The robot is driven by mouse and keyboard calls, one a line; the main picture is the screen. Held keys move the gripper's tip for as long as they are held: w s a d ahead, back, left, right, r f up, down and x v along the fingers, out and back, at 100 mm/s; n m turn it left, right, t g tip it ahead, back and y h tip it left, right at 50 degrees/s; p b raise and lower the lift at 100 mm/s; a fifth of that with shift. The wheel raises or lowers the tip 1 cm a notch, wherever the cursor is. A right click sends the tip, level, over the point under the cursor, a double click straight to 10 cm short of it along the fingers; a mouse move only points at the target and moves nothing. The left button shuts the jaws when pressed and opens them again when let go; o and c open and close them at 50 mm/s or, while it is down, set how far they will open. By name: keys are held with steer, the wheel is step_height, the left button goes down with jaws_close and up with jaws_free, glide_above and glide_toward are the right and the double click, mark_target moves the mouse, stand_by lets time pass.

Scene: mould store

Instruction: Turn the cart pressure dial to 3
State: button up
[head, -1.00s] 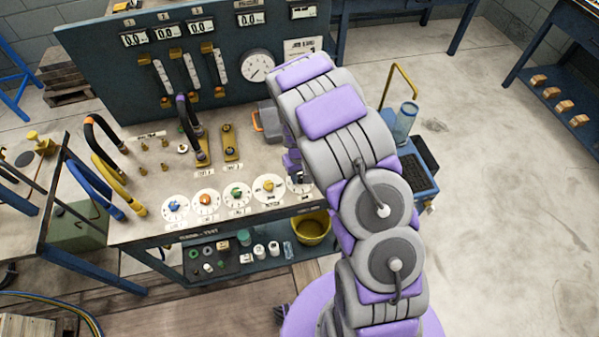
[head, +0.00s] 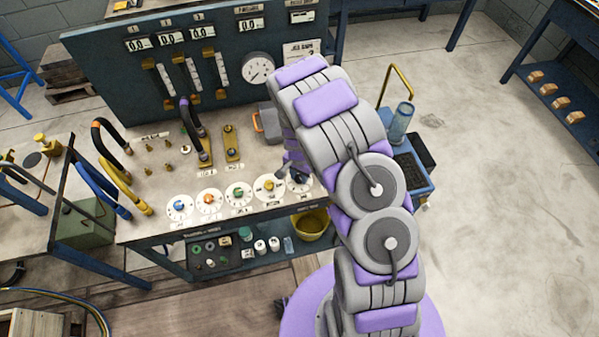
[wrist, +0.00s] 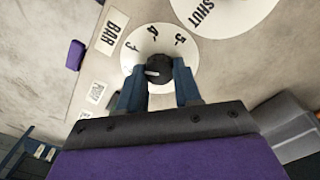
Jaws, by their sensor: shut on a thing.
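The pressure dial is a white disc (wrist: 190,62) with a black round knob (wrist: 157,66) at its centre. Several dark numerals run round its far edge in the wrist view, turned and hard to read. A pale mark on the knob points left. My gripper (wrist: 159,82) is shut on the knob, with one blue finger on each side. The near part of the dial is hidden by my gripper. In the head view the dial (head: 305,184) is at the right end of a row of dials, partly covered by my arm.
Other dials with blue, orange, green and yellow knobs (head: 268,184) stand to its left on the cart top (head: 150,205). A "BAR" label (wrist: 112,30) lies beside the dial. A gauge panel (head: 110,85) rises behind. A grey box (head: 268,122) with an orange handle stands behind the dial.

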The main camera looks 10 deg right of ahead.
steer(key=shift+s+m+p, duration=0.1)
steer(key=shift+m+p, duration=0.35)
steer(key=shift+m, duration=1.75)
steer(key=o, duration=1)
steer(key=shift+a, duration=0.25)
steer(key=shift+o, duration=0.2)
steer(key=shift+d, duration=0.1)
